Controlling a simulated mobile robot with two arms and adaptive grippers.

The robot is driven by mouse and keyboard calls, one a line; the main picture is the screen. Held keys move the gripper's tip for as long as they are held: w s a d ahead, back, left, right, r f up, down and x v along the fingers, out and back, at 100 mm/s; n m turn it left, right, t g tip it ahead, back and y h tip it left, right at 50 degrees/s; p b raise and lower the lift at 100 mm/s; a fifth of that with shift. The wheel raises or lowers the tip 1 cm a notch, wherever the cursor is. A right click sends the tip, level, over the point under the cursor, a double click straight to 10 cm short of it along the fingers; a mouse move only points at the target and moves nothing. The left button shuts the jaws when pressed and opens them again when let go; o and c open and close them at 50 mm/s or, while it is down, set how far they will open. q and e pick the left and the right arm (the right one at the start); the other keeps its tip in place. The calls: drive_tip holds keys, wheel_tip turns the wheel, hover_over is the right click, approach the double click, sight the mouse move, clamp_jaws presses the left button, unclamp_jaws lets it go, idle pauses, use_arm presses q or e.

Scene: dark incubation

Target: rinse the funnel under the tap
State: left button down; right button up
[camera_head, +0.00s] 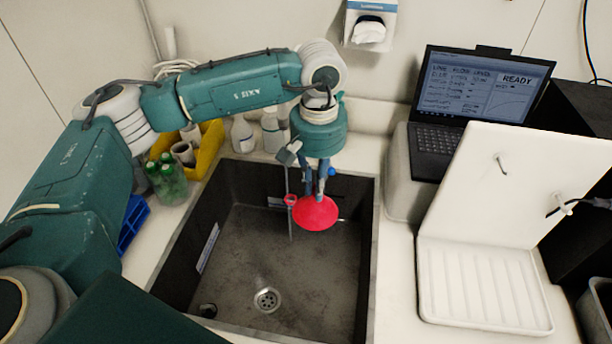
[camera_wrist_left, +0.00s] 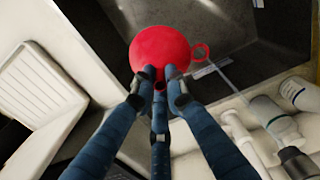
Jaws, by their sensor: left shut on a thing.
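A red funnel (camera_head: 315,213) is held over the dark sink (camera_head: 230,290), near its back wall. My left gripper (camera_head: 320,188) points down and is shut on the funnel. In the left wrist view the funnel (camera_wrist_left: 160,48) shows its round red cone and a small ring tab, with the blue fingers (camera_wrist_left: 158,82) closed at its narrow end. The tap is mostly hidden behind my left arm; a thin grey vertical line (camera_head: 289,225) shows beside the funnel, and I cannot tell whether it is water. My right gripper is not in view.
Bottles (camera_head: 243,134) stand behind the sink. A yellow bin (camera_head: 208,140) and green bottles (camera_head: 167,182) are at its left. A laptop (camera_head: 478,95) and a white drainboard (camera_head: 480,290) are at the right. The sink floor around the drain (camera_head: 267,299) is clear.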

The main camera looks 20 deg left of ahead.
use_arm(q)
drive_tip(key=shift+s+d+r, duration=0.6)
drive_tip(key=shift+s+r, duration=0.2)
drive_tip(key=shift+s+d+r, duration=0.6)
drive_tip(key=shift+s+r, duration=0.2)
